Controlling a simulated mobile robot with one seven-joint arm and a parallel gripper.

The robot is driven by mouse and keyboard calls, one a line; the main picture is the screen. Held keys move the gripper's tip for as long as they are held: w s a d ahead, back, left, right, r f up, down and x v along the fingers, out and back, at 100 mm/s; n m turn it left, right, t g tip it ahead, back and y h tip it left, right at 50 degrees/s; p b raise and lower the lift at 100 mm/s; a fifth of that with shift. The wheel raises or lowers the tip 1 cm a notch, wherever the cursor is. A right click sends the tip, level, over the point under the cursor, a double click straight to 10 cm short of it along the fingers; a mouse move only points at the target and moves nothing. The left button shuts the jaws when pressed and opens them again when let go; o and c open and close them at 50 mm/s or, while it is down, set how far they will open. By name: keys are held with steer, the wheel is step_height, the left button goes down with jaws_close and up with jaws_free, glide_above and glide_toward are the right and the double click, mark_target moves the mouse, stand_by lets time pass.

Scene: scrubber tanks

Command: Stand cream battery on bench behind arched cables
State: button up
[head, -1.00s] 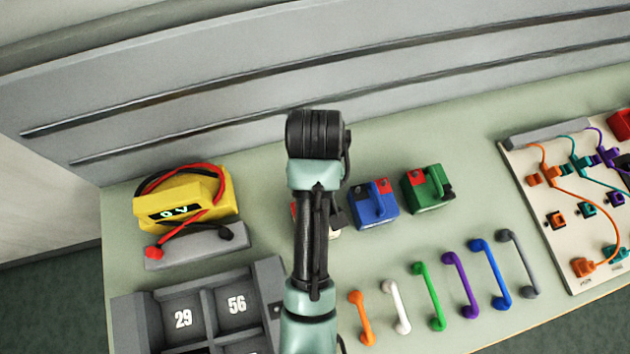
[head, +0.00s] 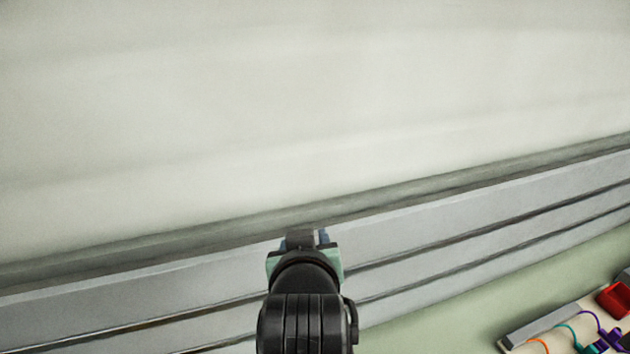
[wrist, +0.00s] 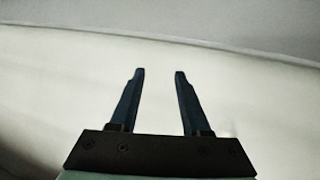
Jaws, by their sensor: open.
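My gripper (wrist: 158,74) is open in the wrist view, its two dark blue fingers apart with nothing between them. Behind them is only a pale, blank wall. In the head view my gripper (head: 305,238) is at the far end of my arm, small and mostly hidden by the wrist, in front of the grey rail panel.
A pale wall (head: 300,100) fills most of the head view. Below it runs a grey ridged panel (head: 480,220). A strip of green bench (head: 440,300) shows at lower right, with a cable board (head: 545,325) and a red block (head: 614,300).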

step_height(320, 180, up, 19)
steer(key=d+m+t, duration=0.1)
steer(key=t, duration=0.6)
steer(key=s+r+t, duration=0.4)
steer(key=s+r, duration=0.2)
steer(key=r, duration=0.3)
steer(key=s+r+m+t, duration=0.1)
steer(key=s+r+t, duration=0.3)
steer(key=s+r, duration=0.3)
step_height(320, 180, up, 3)
steer(key=shift+s+r+h, duration=0.15)
steer(key=shift+s+h, duration=0.1)
steer(key=shift+h, duration=0.05)
steer(key=shift+d, duration=0.1)
step_height(320, 180, down, 9)
steer(key=b, duration=0.8)
steer(key=shift+b, duration=0.4)
